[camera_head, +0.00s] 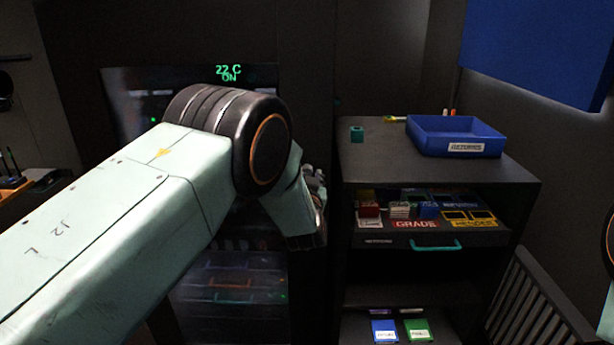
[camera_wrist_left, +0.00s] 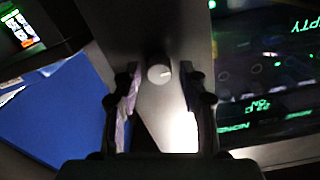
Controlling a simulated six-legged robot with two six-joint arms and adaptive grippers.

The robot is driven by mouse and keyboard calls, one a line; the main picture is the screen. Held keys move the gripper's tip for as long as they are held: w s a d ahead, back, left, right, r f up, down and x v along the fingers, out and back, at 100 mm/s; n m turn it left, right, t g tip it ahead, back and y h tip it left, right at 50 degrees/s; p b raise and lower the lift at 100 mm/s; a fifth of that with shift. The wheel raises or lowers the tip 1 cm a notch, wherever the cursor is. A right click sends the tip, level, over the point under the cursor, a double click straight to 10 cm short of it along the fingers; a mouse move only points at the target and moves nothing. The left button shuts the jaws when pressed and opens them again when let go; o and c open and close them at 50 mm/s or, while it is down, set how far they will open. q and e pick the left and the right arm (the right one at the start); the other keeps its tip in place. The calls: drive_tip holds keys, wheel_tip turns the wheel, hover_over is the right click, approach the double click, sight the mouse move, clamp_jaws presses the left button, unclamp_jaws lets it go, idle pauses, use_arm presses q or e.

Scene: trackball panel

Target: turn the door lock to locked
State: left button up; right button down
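The door lock is a small round pale knob (camera_wrist_left: 159,71) on a grey upright strip (camera_wrist_left: 160,20) in the left wrist view. A small dark mark shows near its right edge; I cannot tell if that means locked. My left gripper (camera_wrist_left: 162,88) is open, with one finger on each side of the strip and the knob between and beyond the fingertips, untouched as far as I can see. In the head view my left arm hides the lock, and only part of the left gripper (camera_head: 316,188) shows. My right gripper is out of view.
A glass-fronted cabinet (camera_head: 228,290) with a lit "22 C ON" display (camera_head: 228,72) stands behind my left arm. A slatted rack (camera_head: 530,310) stands at lower right.

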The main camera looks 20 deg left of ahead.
use_arm(q)
drive_tip(key=shift+d, duration=0.1)
drive_tip(key=c, duration=0.3)
clamp_jaws()
drive_tip(key=shift+n, duration=0.3)
drive_tip(key=n+b, duration=0.1)
drive_tip(key=n, duration=0.2)
drive_tip(key=shift+f+n, duration=0.1)
drive_tip(key=shift+n, duration=0.2)
drive_tip(key=n+b, duration=0.1)
drive_tip(key=n, duration=0.3)
drive_tip(key=shift+b, duration=0.4)
drive_tip(key=n+b, duration=0.1)
drive_tip(key=n, duration=0.4)
drive_tip(key=shift+n+b, duration=0.9)
drive_tip(key=shift+n, duration=1.4)
